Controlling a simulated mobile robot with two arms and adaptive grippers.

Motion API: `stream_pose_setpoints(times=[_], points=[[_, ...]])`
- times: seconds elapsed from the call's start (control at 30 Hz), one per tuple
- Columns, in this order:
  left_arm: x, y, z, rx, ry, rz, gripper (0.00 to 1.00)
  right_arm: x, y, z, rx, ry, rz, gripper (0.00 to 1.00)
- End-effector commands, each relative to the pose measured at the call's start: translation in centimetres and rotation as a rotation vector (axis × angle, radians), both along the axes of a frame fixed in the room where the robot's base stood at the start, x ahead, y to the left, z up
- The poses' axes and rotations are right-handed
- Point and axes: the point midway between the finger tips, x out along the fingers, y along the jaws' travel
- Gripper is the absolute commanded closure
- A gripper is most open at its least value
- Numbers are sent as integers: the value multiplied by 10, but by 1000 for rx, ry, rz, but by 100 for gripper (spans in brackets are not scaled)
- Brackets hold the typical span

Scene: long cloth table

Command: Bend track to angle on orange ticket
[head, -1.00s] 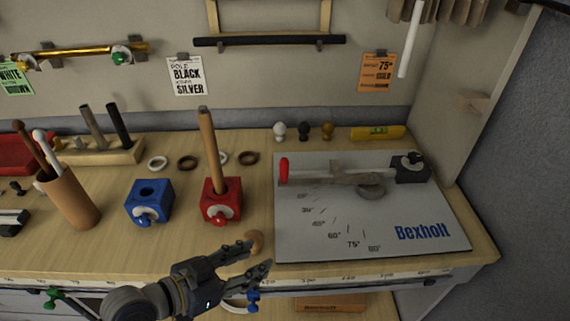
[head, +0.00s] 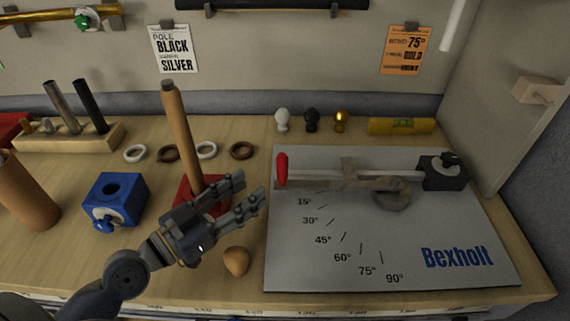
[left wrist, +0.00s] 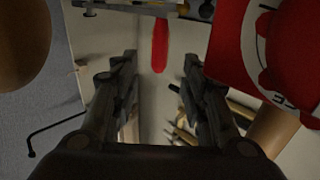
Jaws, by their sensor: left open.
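The orange ticket (head: 405,50) hangs on the back wall and reads 75° with smaller text. The Bexholt bending plate (head: 330,270) lies at the right of the table, with angle marks from 15° to 90°. A pale track (head: 400,172) lies along its upper part, by a round former and a dark clamp block (head: 443,172). The bender's red handle (head: 282,168) stands at the left end; it also shows in the left wrist view (left wrist: 160,45). My left gripper (head: 252,190) is open and empty, just left of the plate, short of the red handle. My right gripper is out of view.
A red block (head: 187,190) with a wooden pole (head: 181,135) stands behind my left gripper. A blue block (head: 115,200) is farther left. A wooden knob (head: 236,261) sits near the front edge. Rings, small knobs and a yellow level (head: 400,126) line the back.

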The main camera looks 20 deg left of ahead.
Motion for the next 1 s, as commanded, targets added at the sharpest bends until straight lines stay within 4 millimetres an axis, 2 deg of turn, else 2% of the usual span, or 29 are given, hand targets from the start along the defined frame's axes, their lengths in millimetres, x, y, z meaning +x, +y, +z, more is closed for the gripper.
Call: stream_pose_setpoints(times=[0.4,0.7,1.0], points=[[45,-25,6,-4,-1,1,59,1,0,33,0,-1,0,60],[81,-45,4,-2,0,0,59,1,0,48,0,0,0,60],[92,-51,1,2,1,-1,59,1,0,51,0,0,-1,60]])
